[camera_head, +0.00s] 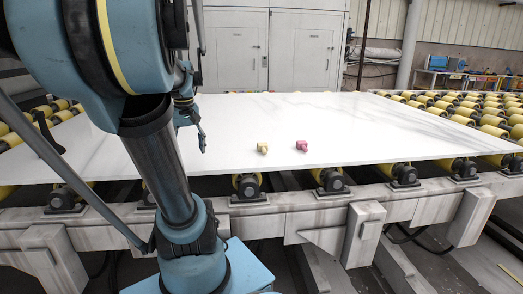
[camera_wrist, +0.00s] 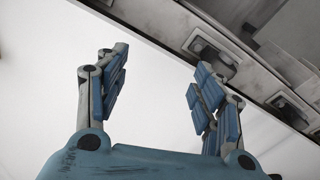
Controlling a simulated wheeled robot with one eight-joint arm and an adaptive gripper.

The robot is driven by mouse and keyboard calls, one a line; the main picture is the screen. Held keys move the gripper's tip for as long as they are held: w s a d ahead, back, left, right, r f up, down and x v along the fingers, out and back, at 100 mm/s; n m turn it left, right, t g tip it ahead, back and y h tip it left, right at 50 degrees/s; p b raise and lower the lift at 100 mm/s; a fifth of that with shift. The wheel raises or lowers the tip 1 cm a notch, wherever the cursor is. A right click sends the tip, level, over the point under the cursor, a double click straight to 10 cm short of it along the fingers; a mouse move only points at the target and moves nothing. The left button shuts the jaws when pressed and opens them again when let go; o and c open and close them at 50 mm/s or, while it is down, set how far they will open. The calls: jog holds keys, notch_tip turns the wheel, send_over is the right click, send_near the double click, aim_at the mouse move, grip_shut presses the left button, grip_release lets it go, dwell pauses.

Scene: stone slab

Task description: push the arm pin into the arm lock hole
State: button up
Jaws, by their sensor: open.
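My gripper (camera_head: 202,142) hangs above the left part of the white stone slab (camera_head: 330,115) in the head view. In the wrist view my gripper (camera_wrist: 158,72) has its two blue-padded fingers spread wide, with nothing between them. The slab (camera_wrist: 150,100) fills the background behind the fingers. I cannot make out an arm pin or an arm lock hole in either view. My own arm covers the left of the head view and may hide things there.
A small beige block (camera_head: 262,148) and a small pink block (camera_head: 302,146) lie apart near the slab's front edge, right of my gripper. Yellow rollers (camera_head: 465,119) on a grey frame (camera_head: 330,212) carry the slab. Most of the slab is clear. Grey cabinets (camera_head: 300,52) stand behind.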

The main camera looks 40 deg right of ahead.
jog(key=w+d+r+m, duration=0.1)
jog(key=w+d+r, duration=0.15)
jog(key=d, duration=0.55)
jog(key=w+d+r+m, duration=0.1)
jog(key=d+r, duration=0.3)
jog(key=d, duration=0.5)
jog(key=m+g, duration=0.1)
jog(key=m, duration=0.1)
send_near(263, 144)
jog(key=shift+y, duration=0.3)
jog(key=f, duration=0.5)
jog(key=shift+s+d, duration=0.15)
jog(key=shift+d, duration=0.1)
jog(key=shift+a+f, duration=0.1)
jog(key=shift+f, duration=2.5)
jog(key=c, duration=1.3)
